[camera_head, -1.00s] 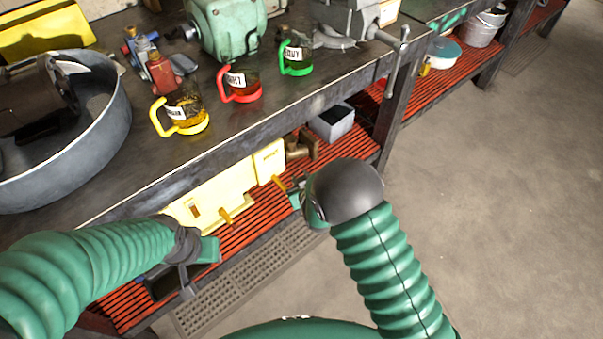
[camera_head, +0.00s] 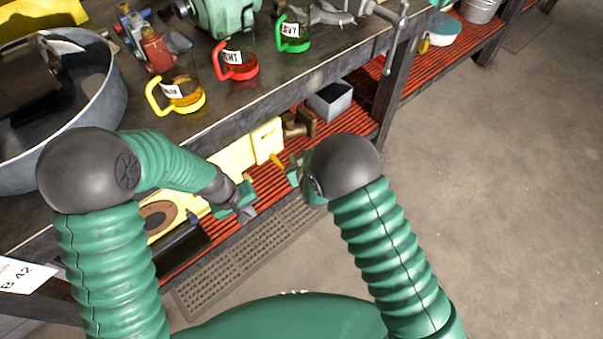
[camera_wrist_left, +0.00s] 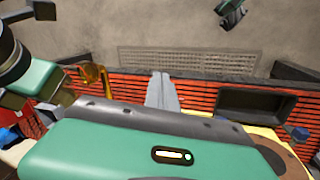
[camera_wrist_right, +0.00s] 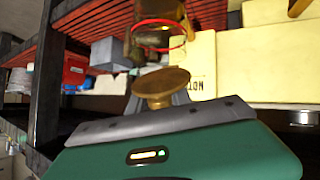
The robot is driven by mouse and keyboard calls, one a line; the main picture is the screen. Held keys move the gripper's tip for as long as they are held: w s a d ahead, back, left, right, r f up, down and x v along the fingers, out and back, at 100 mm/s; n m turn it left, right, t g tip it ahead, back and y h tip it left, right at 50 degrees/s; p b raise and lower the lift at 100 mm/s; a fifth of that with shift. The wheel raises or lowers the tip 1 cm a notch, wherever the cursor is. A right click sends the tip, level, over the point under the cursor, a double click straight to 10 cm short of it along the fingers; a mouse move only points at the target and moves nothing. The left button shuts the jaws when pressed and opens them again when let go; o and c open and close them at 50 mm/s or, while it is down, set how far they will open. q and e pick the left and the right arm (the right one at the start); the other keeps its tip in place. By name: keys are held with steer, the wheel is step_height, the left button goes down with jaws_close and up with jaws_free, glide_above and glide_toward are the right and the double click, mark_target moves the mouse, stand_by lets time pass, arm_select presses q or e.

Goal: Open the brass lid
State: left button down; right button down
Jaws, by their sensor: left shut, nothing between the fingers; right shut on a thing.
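A brass fitting (camera_head: 297,125) sits on the red slatted lower shelf, beyond my right gripper (camera_head: 293,172). In the right wrist view a round brass knob or lid part (camera_wrist_right: 161,84) is at my right gripper's fingers (camera_wrist_right: 150,100), and the gripper is shut on it. Just beyond it is brass bodywork with a thin red ring (camera_wrist_right: 184,40). I cannot tell whether the lid is lifted. My left gripper (camera_head: 242,208) is shut and empty, low in front of the shelf; its fingers also show in the left wrist view (camera_wrist_left: 162,92).
Yellow cases (camera_head: 265,138) with amber latches and a grey bin (camera_head: 330,100) share the shelf. The workbench edge (camera_head: 250,118) overhangs it. Yellow, red and green handled mugs (camera_head: 180,95) stand on the bench near a large metal tub (camera_head: 110,100). Floor at right is clear.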

steer(key=shift+w+a+r, duration=0.1)
steer(key=shift+r, duration=0.05)
arm_select(q)
steer(key=w+d+f+n+h, duration=0.1)
steer(key=d+f+n+h, duration=0.1)
steer(key=d+f+n, duration=0.45)
steer(key=w+d+f+n+t+h, duration=0.15)
steer(key=d+f+n, duration=0.25)
steer(key=f+n, duration=0.6)
steer(key=w+d+f+n+g+h, duration=0.15)
steer(key=d+f+n, duration=0.35)
steer(key=f, duration=0.6)
steer(key=a+r+n+t+h, duration=0.4)
steer(key=r+t, duration=0.2)
steer(key=r, duration=0.6)
steer(key=a+r+n+t+h, duration=0.35)
steer(key=r+t, duration=0.25)
steer(key=r, duration=0.6)
steer(key=x, duration=1)
steer(key=shift+w+n, duration=0.25)
steer(key=shift+n, duration=0.15)
